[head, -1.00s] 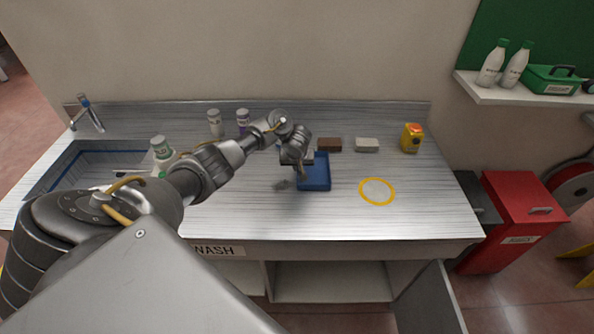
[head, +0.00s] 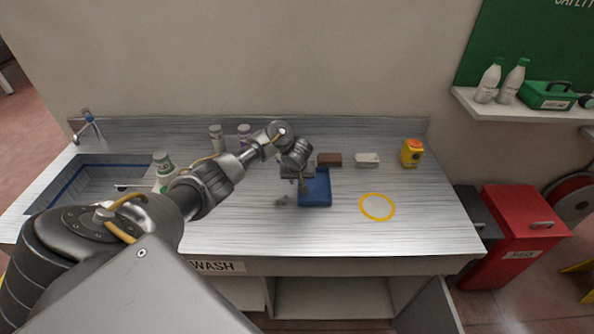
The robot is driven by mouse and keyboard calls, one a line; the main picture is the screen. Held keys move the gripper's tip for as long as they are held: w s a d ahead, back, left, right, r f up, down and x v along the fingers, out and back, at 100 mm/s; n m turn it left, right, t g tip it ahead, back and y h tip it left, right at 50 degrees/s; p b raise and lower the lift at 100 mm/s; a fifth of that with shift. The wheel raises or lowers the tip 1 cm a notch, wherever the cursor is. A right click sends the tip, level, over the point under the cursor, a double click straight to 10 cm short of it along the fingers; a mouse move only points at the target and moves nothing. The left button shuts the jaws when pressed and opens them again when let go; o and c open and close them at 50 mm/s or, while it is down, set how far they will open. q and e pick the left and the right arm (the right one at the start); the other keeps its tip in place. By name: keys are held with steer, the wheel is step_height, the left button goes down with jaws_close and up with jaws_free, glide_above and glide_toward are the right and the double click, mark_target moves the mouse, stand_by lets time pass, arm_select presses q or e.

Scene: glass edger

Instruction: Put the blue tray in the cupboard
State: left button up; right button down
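The blue tray (head: 316,189) lies on the metal worktop, near the middle. My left gripper (head: 301,185) points down at the tray's left edge. Its fingers are small and partly hidden by the wrist, so I cannot tell whether they are shut on the rim. The cupboard (head: 335,298) is under the worktop, with its front open and a pale interior showing. Its door (head: 432,308) stands swung out at the right. My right gripper is not in view.
A yellow ring (head: 377,207) is on the worktop right of the tray. A brown block (head: 329,160), a white block (head: 367,160) and a yellow container (head: 411,153) stand behind. A sink (head: 95,178) is at the left. A red bin (head: 515,235) stands right of the worktop.

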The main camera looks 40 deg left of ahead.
arm_select(q)
steer(key=p+v, duration=0.3)
steer(key=v, duration=0.3)
steer(key=shift+w+r, duration=0.15)
steer(key=shift+r, duration=0.05)
steer(key=shift+v, duration=1.75)
